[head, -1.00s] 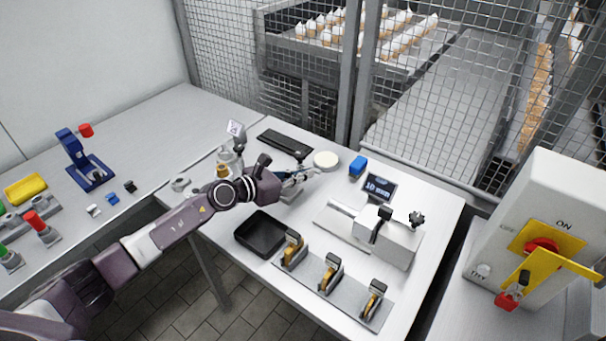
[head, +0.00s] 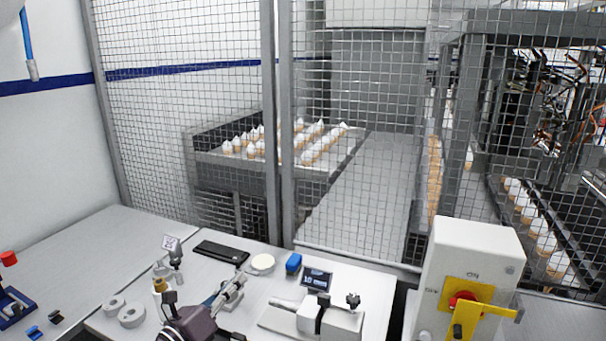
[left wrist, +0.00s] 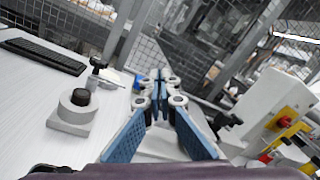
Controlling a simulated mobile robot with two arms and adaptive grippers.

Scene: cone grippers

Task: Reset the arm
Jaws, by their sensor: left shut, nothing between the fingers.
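My left arm comes in at the bottom of the head view, where the left gripper (head: 213,297) is partly hidden by its own purple wrist. In the left wrist view the two blue-padded fingers of the left gripper (left wrist: 160,78) come together at their tips, with nothing held between them. The gripper is above the white table (head: 262,297), beside a grey fixture (head: 233,291). A grey fixture with a black knob (left wrist: 76,108) also shows in the left wrist view, left of the fingers. My right gripper is in neither view.
A switch box (head: 470,275) is at right. A mesh fence (head: 180,120) closes off the back.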

